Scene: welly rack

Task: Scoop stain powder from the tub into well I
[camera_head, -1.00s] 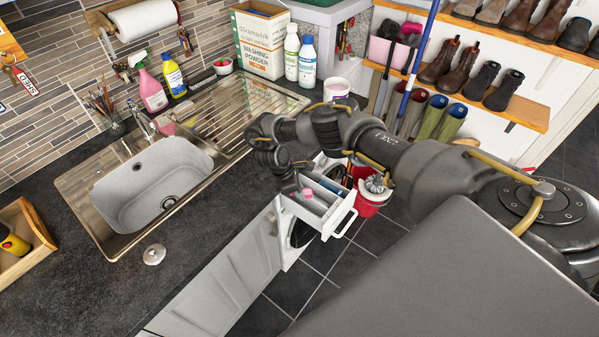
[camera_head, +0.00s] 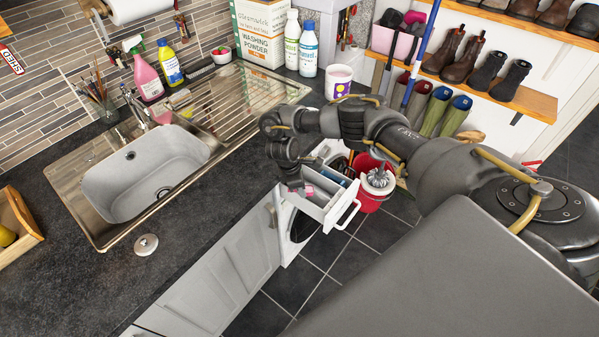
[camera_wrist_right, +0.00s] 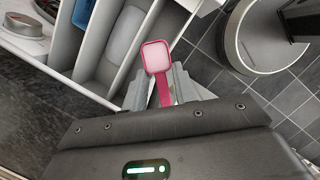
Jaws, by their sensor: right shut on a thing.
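My right gripper (camera_wrist_right: 166,90) is shut on a small pink scoop (camera_wrist_right: 165,88), seen in the right wrist view. The scoop's square bowl (camera_wrist_right: 156,56) faces the camera and holds pale, pinkish-white powder. The white washing-machine drawer (camera_head: 340,216) is pulled out, and long compartments (camera_wrist_right: 97,48) show to the left of the scoop. The scoop is close to the drawer's outer side; I cannot tell its height above it, and no well marking is legible. In the head view, my right gripper (camera_head: 297,184) is at the drawer's left part. A white tub (camera_head: 339,82) with a purple label stands on the counter behind the arm. My left gripper is out of view.
A red bucket (camera_head: 369,195) stands on the dark tiled floor just right of the drawer. The sink (camera_head: 150,172) is at left, with bottles and a washing powder box (camera_head: 262,34) behind. Boots fill the shelves at right. The counter front is mostly clear.

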